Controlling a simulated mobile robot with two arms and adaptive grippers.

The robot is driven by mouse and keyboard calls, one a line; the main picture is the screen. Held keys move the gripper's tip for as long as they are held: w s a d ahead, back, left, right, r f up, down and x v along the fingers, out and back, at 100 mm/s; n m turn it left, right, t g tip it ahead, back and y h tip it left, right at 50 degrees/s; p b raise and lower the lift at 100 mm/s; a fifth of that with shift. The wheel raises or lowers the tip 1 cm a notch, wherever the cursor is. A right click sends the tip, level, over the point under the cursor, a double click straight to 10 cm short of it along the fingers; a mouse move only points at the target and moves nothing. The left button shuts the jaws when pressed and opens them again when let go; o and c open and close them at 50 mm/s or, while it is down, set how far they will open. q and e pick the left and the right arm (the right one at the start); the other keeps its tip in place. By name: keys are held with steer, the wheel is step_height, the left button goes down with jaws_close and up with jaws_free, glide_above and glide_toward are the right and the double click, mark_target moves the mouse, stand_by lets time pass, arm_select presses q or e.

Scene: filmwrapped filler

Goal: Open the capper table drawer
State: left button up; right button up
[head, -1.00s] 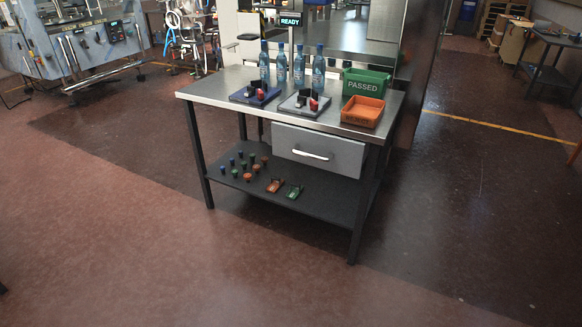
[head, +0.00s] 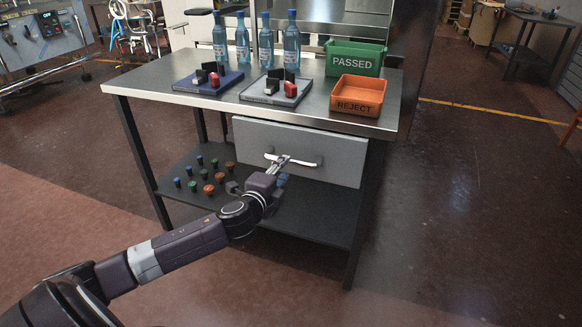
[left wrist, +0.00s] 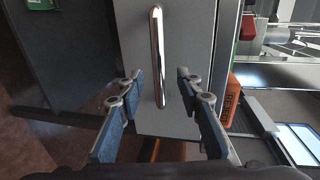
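The capper table (head: 140,83) has a steel top and dark legs. Its grey drawer (head: 345,160) sits under the top at the right and looks shut. A silver bar handle (head: 312,164) runs across the drawer front; it also shows upright in the left wrist view (left wrist: 157,45). My left gripper (head: 284,161) is at the handle's left part in the head view. In the left wrist view its fingers (left wrist: 159,76) are spread, one on each side of the handle, with gaps between. My right gripper is not in view.
On the tabletop stand several blue bottles (head: 292,45), two small trays (head: 208,83), a green PASSED bin (head: 354,60) and an orange REJECT bin (head: 358,95). The lower shelf (head: 305,208) holds several coloured caps. The floor right of the table is clear.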

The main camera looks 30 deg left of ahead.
mark_target(289, 163)
arm_select(q)
steer(key=shift+b+x, duration=0.4)
steer(key=shift+x, duration=3.15)
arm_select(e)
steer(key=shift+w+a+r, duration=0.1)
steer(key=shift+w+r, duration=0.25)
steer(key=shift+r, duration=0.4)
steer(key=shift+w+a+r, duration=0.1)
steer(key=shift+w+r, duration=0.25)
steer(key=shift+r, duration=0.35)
arm_select(q)
steer(key=shift+f, duration=0.1)
steer(key=shift+s, duration=0.1)
jaws_close()
